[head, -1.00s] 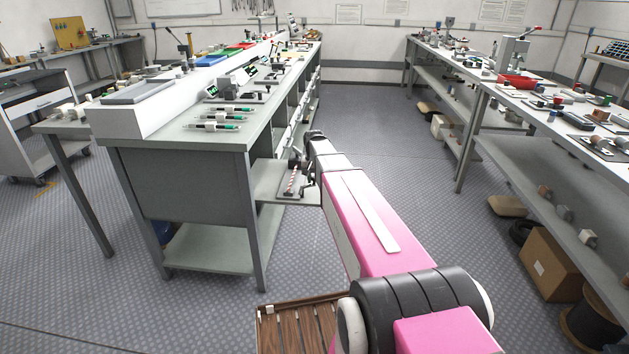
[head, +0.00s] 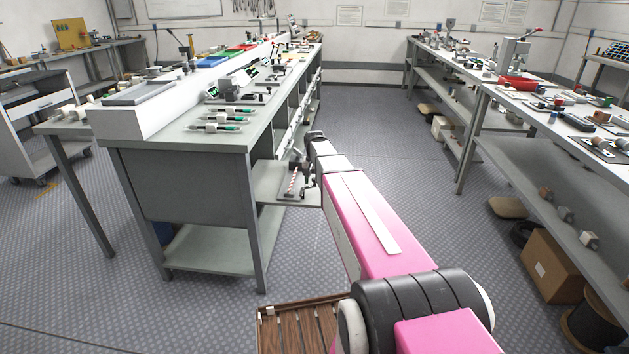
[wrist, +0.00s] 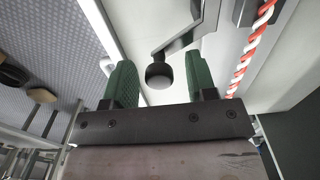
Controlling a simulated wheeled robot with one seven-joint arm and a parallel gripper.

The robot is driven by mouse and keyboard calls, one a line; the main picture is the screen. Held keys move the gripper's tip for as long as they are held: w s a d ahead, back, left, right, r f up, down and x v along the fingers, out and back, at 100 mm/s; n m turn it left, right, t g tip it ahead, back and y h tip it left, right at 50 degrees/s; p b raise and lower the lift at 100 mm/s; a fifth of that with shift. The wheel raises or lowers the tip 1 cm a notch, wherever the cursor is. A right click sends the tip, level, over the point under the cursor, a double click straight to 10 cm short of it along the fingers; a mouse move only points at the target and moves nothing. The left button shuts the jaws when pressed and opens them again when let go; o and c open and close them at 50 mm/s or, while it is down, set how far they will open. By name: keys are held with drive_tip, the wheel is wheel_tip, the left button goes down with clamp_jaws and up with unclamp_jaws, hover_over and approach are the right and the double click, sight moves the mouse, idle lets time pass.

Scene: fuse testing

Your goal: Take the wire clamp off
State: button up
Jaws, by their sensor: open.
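A metal lever (wrist: 178,42) with a round black knob (wrist: 159,75) shows in the wrist view; it looks like part of the wire clamp, but the clamp's body is not clearly visible. A red-and-white twisted wire (wrist: 250,48) runs to the right of it. My gripper (wrist: 163,80) is open. Its green fingers stand on either side of the knob, with gaps visible. In the head view, the red-and-white wire (head: 292,181) stands over a low shelf at the workbench's side, close to my gripper (head: 308,176), which is small and dark there.
The grey workbench (head: 180,175) stands left of my arm, with its low shelf (head: 268,190) beside the gripper. A long table (head: 545,142) with many parts stands on the right. The floor aisle (head: 365,125) between them is clear.

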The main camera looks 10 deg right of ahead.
wheel_tip(320, 180, up, 11)
drive_tip(key=shift+f, duration=0.15)
idle(0.4)
drive_tip(key=s+a+f+n, duration=0.1)
drive_tip(key=s+f, duration=0.7)
drive_tip(key=s, duration=0.5)
drive_tip(key=s+a+f+n, duration=0.2)
drive_tip(key=s+f, duration=0.7)
drive_tip(key=s, duration=0.5)
drive_tip(key=shift+a+f, duration=0.2)
drive_tip(key=shift+f, duration=0.1)
